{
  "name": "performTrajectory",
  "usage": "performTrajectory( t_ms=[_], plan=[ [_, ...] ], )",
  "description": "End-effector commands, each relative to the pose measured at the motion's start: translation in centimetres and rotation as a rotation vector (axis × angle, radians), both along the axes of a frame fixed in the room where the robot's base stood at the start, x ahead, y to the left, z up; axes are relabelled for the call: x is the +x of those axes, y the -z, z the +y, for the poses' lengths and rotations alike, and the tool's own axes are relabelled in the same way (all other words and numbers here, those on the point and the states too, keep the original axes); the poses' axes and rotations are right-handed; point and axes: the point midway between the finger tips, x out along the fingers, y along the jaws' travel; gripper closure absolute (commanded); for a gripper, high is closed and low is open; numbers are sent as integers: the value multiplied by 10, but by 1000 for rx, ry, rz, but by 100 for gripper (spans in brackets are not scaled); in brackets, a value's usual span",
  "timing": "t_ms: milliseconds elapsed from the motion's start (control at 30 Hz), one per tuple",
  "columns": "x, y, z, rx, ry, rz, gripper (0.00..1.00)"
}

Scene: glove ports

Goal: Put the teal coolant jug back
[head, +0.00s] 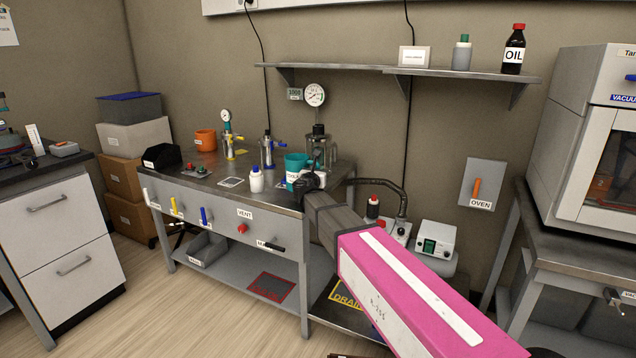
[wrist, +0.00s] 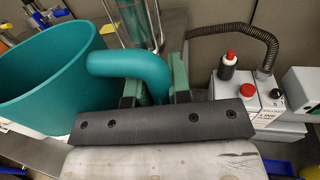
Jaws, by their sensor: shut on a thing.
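The teal coolant jug (head: 296,162) is at the right front part of the steel bench, in front of a clear glass vessel. In the wrist view the jug (wrist: 45,75) fills the left side, open at the top, with its thick curved handle (wrist: 130,64) reaching right. My gripper (wrist: 157,88) is shut on that handle, one finger on each side. In the head view my gripper (head: 310,182) hides the jug's right lower part. I cannot tell whether the jug's base touches the bench.
A white bottle with a blue cap (head: 256,180) stands left of the jug. The glass vessel (head: 319,150) stands close behind. An orange cup (head: 205,140) and black bin (head: 162,156) are farther left. A pump with a black hose (head: 397,228) is at right. A red-outlined mat (head: 271,287) lies on the lower shelf.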

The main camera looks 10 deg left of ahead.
Motion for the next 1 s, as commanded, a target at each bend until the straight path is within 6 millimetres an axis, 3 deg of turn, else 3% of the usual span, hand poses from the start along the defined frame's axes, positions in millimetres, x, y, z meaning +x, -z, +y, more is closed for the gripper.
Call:
performTrajectory(
  t_ms=[400, 767, 800, 833, 867, 1000],
  plan=[
    [0, 39, 0, 0, 0, 0, 100],
    [0, 42, 0, 0, 0, -1, 100],
    [0, 42, 0, 0, 0, 0, 72],
    [0, 42, 0, 0, 0, 0, 62],
    [0, 42, 0, 0, 0, 0, 56],
    [0, 42, 0, 0, 0, 0, 56]
  ],
)
